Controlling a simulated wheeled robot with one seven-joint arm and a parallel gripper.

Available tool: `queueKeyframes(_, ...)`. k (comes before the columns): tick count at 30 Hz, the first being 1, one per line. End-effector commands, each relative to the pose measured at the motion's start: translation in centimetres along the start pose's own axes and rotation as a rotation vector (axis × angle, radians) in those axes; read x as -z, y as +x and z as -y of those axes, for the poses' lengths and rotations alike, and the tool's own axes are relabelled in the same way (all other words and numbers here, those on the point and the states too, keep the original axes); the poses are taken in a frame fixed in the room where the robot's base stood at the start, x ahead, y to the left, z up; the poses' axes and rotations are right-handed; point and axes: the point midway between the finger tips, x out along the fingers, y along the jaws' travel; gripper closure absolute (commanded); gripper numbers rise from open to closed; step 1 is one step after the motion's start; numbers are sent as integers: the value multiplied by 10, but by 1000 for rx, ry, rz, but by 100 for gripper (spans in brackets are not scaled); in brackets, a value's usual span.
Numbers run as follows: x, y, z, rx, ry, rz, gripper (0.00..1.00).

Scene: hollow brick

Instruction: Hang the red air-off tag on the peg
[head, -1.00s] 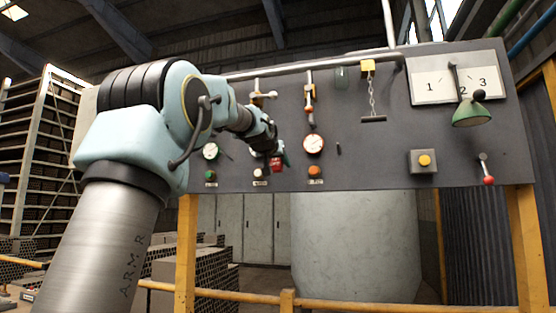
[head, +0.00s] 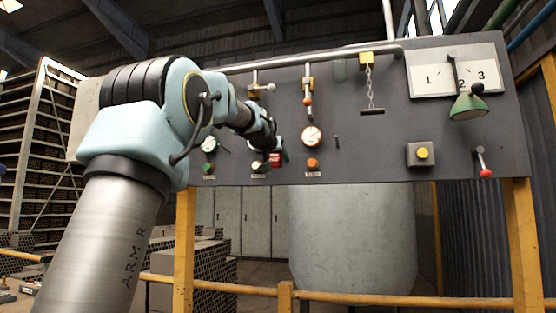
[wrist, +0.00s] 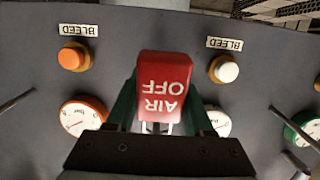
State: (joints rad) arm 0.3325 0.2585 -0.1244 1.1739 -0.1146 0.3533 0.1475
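The red AIR OFF tag (wrist: 163,85) is between the two green fingers of my gripper (wrist: 158,112) in the wrist view, its lettering upside down. My gripper is shut on it. In the head view the tag (head: 275,160) shows as a small red patch in front of the grey panel, partly hidden by my gripper (head: 282,158). A thin dark peg (head: 337,142) sticks out of the panel to the right of the red-rimmed gauge. In the wrist view, dark rods show at the left (wrist: 15,103) and right (wrist: 293,127) edges. The tag is apart from both.
Gauges (head: 312,136) and bleed buttons, orange (wrist: 73,57) and white (wrist: 225,70), surround my gripper. Valve levers (head: 308,90) are above. A chained bar (head: 372,111), a green lamp (head: 468,106) and a yellow button (head: 422,153) are farther right. A yellow rail (head: 250,293) runs below.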

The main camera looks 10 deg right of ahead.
Motion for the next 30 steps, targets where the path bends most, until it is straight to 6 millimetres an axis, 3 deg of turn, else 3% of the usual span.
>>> queueKeyframes(1, 0, 0, 0, 0, 0, 0, 41)
queueKeyframes(8, 0, 0, 0, 0, 0, 0, 16)
queueKeyframes(17, -1, -3, 0, 0, 0, 0, 16)
queueKeyframes(22, -3, -24, 0, 1, 0, -4, 16)
queueKeyframes(30, -3, -78, 0, 1, 0, -3, 16)
